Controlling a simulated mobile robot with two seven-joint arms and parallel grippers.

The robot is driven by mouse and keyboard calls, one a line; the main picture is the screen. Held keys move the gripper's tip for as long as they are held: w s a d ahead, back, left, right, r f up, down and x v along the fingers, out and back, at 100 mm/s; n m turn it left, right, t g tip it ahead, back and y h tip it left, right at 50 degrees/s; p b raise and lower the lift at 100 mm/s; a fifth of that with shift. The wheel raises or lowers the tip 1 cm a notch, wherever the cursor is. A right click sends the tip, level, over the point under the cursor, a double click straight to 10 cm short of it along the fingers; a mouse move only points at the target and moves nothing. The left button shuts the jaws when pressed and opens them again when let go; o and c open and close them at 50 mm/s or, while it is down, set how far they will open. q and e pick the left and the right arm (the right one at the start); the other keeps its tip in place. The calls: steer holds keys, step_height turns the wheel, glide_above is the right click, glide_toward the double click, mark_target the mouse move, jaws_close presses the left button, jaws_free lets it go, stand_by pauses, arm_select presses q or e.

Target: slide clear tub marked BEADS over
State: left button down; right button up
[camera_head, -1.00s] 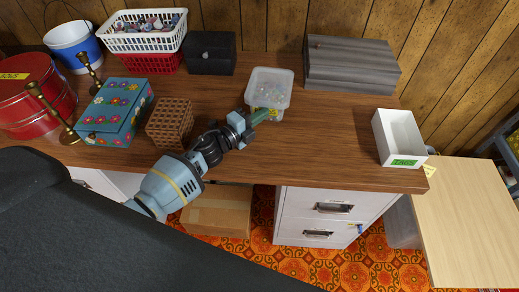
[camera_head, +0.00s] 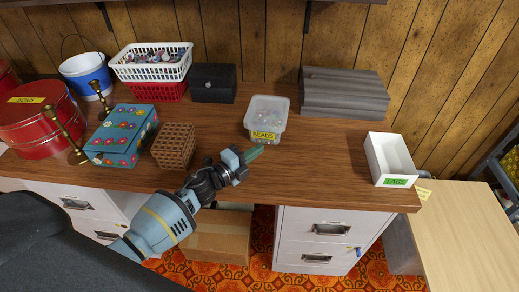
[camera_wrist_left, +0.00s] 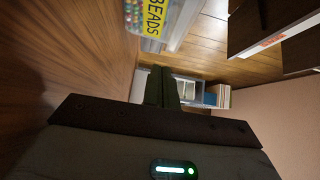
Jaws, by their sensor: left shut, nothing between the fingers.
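The clear tub marked BEADS (camera_head: 268,115) stands on the wooden desk, with small beads inside and a yellow label on its front. It also shows at the top of the left wrist view (camera_wrist_left: 165,14). My left gripper (camera_head: 252,153) is shut and empty, in front of the tub's near side and a little below its label in the head view. A gap shows between the fingertips and the tub. My right gripper is in neither view.
A white box marked TAGS (camera_head: 390,160) stands at the desk's right end. A grey box (camera_head: 343,92) and a black box (camera_head: 213,83) are behind. A brown woven box (camera_head: 174,146) and a flowered box (camera_head: 122,135) stand left. Bare desk lies right of the tub.

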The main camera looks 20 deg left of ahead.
arm_select(q)
steer(key=v, duration=0.7)
steer(key=shift+a+f, duration=0.25)
steer(key=shift+a, duration=0.1)
steer(key=shift+s+a, duration=0.3)
steer(key=shift+s, duration=0.1)
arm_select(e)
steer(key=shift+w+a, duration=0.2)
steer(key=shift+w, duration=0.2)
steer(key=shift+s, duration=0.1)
